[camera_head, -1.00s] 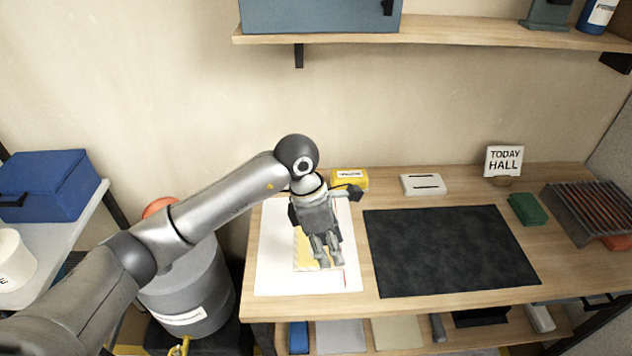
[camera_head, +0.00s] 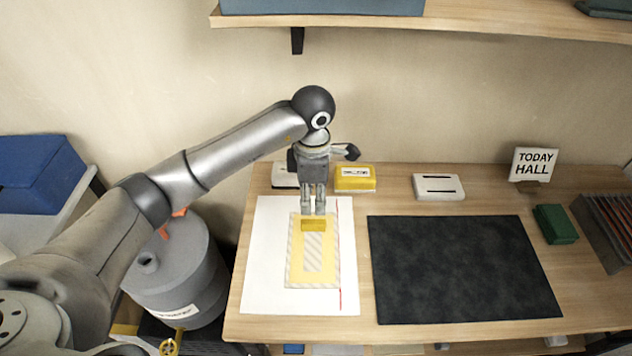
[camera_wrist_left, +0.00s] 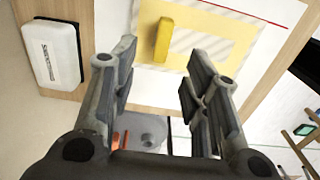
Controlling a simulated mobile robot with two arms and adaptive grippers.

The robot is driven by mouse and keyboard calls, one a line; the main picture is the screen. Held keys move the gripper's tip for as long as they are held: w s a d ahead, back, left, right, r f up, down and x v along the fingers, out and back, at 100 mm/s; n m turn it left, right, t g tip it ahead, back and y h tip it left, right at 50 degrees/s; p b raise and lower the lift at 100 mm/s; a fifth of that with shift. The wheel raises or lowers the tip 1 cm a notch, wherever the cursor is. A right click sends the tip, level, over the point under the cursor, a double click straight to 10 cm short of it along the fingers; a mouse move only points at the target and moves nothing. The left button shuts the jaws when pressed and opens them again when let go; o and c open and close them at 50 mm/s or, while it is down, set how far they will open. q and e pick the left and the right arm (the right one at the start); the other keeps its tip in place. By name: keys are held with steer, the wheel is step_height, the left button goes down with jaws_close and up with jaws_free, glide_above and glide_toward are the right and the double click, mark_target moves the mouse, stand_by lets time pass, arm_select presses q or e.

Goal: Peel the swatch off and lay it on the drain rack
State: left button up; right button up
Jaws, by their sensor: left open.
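The swatch (camera_head: 330,250), yellow with grey-white stripes, lies flat on a white sheet (camera_head: 260,270) at the left of the bench. A small yellow block or tab (camera_head: 314,225) sits near its far edge. The swatch also shows in the left wrist view (camera_wrist_left: 225,45), with the yellow tab (camera_wrist_left: 163,38) between the fingers in the picture. My left gripper (camera_head: 313,208) is open and empty, pointing down by the swatch's far edge; its exact height is unclear. The drain rack (camera_head: 608,230) is dark and slatted, at the far right, cut off by the picture edge. My right gripper is out of view.
A dark mat (camera_head: 465,265) covers the middle of the bench. Behind stand a white case (camera_head: 284,178), a yellow box (camera_head: 355,180), a white slotted block (camera_head: 438,187) and a TODAY HALL sign (camera_head: 534,164). A green block (camera_head: 555,224) is near the rack. A shelf (camera_head: 480,22) hangs above.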

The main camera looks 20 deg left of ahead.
mark_target(313, 221)
arm_select(q)
steer(key=f, duration=0.2)
steer(key=s+f, duration=0.1)
steer(key=f, duration=0.1)
steer(key=shift+f+p, duration=0.3)
steer(key=shift+p, duration=0.05)
steer(key=f, duration=0.3)
steer(key=shift+w+f, duration=0.25)
steer(key=shift+f, duration=0.5)
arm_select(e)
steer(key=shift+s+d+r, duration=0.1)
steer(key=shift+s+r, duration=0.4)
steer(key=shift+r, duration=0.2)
arm_select(q)
jaws_close()
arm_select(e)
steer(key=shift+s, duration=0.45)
